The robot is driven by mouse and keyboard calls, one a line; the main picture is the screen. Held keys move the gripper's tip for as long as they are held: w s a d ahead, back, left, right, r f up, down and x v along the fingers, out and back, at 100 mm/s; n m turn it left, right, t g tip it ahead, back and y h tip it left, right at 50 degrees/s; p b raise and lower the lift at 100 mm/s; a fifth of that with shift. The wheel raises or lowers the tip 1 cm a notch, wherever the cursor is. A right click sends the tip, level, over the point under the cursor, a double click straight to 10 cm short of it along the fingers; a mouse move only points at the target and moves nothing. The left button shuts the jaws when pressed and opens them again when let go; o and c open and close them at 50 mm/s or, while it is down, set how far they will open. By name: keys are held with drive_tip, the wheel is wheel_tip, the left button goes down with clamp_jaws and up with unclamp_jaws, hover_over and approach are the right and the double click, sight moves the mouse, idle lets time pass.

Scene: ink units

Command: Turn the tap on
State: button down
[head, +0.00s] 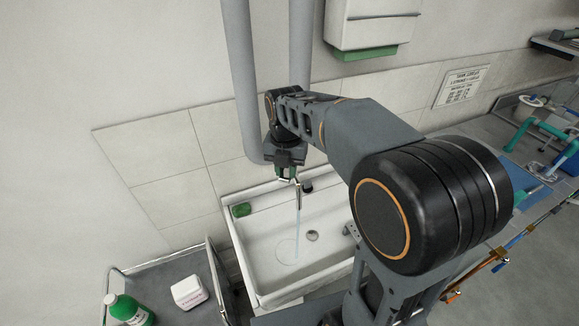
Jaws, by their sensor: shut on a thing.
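The tap (298,186) stands at the back of the white sink (262,286), against the tiled wall. A thin stream of water (298,225) falls from its spout and spreads on the basin floor left of the drain. My gripper (287,176) is at the top of the tap, pointing down, and is shut on the tap's handle. The handle itself is mostly hidden by the fingers. My arm reaches across the right side of the view and covers part of the sink's right side.
A green sponge (241,210) lies on the sink's back left corner. A grey cart (190,314) at lower left carries a green bottle (128,309) and a white container (189,292). Grey pipes (243,80) run down the wall behind my gripper. A white dispenser (370,25) hangs above.

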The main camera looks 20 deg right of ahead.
idle(0.3)
drive_tip(key=c, duration=0.9)
unclamp_jaws()
wheel_tip(320, 180, up, 14)
drive_tip(key=shift+f, duration=0.1)
